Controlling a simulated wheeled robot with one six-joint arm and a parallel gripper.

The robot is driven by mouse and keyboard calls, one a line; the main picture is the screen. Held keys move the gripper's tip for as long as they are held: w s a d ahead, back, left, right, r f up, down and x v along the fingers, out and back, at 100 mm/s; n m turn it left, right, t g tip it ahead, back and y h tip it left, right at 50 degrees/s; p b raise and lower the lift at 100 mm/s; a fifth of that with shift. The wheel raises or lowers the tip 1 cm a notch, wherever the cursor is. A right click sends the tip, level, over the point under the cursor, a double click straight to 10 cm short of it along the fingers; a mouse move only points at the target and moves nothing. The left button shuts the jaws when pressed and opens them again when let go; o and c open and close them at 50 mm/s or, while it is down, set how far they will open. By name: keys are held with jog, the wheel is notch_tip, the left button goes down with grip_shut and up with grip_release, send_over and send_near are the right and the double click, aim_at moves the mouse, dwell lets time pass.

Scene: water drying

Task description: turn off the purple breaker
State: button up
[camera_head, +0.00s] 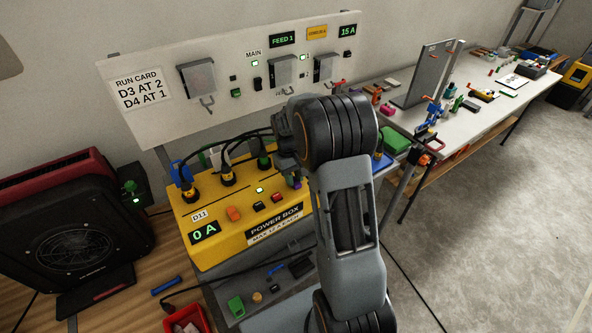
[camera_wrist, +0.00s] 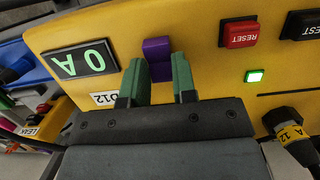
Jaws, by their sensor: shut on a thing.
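The purple breaker (camera_wrist: 157,48) is a rocker on the yellow power box (camera_wrist: 205,20), beside a display reading 0 A (camera_wrist: 86,60) and a label ending in 012 (camera_wrist: 104,98), both upside down in the wrist view. My gripper (camera_wrist: 160,70) has its two green fingers at the breaker's near part, one on each side, shut on it. In the head view a small bit of purple (camera_head: 297,184) shows by my wrist, and my arm covers most of that end of the box.
A red RESET button (camera_wrist: 241,34) and a lit green lamp (camera_wrist: 254,76) are close by. An orange breaker (camera_head: 234,213) is at D11. Plugs with cables (camera_head: 227,173) stand at the box's back. A panel (camera_head: 150,65) rises behind; a black fan (camera_head: 75,240) stands left.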

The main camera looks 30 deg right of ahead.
jog(key=shift+w+g, duration=0.1)
jog(key=shift+g, duration=0.2)
jog(key=o, duration=0.9)
jog(key=v, duration=1.4)
jog(key=shift+a, duration=0.15)
jog(key=shift+f, duration=0.1)
